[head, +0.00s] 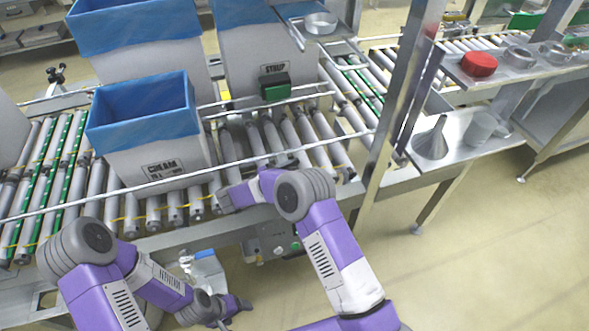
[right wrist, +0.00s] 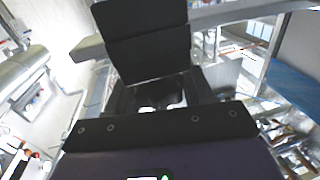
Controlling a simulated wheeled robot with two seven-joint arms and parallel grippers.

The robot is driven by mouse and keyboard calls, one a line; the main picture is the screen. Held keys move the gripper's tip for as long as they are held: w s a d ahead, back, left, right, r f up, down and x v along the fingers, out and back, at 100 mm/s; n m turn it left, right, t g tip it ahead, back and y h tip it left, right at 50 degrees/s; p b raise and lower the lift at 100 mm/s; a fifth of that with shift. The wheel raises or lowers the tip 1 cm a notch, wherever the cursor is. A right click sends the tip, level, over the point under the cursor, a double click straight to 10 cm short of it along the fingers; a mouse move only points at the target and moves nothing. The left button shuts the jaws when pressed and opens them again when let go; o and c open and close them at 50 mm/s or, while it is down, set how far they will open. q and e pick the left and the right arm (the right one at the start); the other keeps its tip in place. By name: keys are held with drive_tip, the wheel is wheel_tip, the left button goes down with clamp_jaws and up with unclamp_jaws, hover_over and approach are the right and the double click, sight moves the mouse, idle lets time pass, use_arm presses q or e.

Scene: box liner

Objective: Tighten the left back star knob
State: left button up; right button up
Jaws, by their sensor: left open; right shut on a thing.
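A black star knob (head: 56,73) stands on a clamp at the far left of the conveyor, by the back guide rail. Both of my grippers are well away from it. My left gripper (head: 238,306) is open and empty, low in front of the conveyor. My right arm reaches to the near edge of the conveyor, below the front guide rail. Its jaws are hard to make out in the head view. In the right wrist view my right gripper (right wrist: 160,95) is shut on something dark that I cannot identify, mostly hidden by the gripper.
A box (head: 158,165) with a blue liner (head: 140,105) stands on the rollers behind the front rail (head: 110,201). Larger lined boxes stand behind. A metal post (head: 405,90) rises to the right, near a shelf with a funnel (head: 432,140). The floor at right is clear.

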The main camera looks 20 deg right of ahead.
drive_tip(key=shift+m+g, duration=0.8)
drive_tip(key=shift+g, duration=0.4)
drive_tip(key=m+g, duration=0.1)
drive_tip(key=g, duration=0.1)
drive_tip(key=shift+s+m+g, duration=0.15)
drive_tip(key=shift+m+g, duration=0.15)
drive_tip(key=shift+s+m+g+b, duration=0.2)
drive_tip(key=shift+m+g+b, duration=1.3)
drive_tip(key=shift+g, duration=0.6)
drive_tip(key=shift+g+y, duration=0.3)
drive_tip(key=o, duration=1)
drive_tip(key=shift+d, duration=0.1)
drive_tip(key=shift+c, duration=0.2)
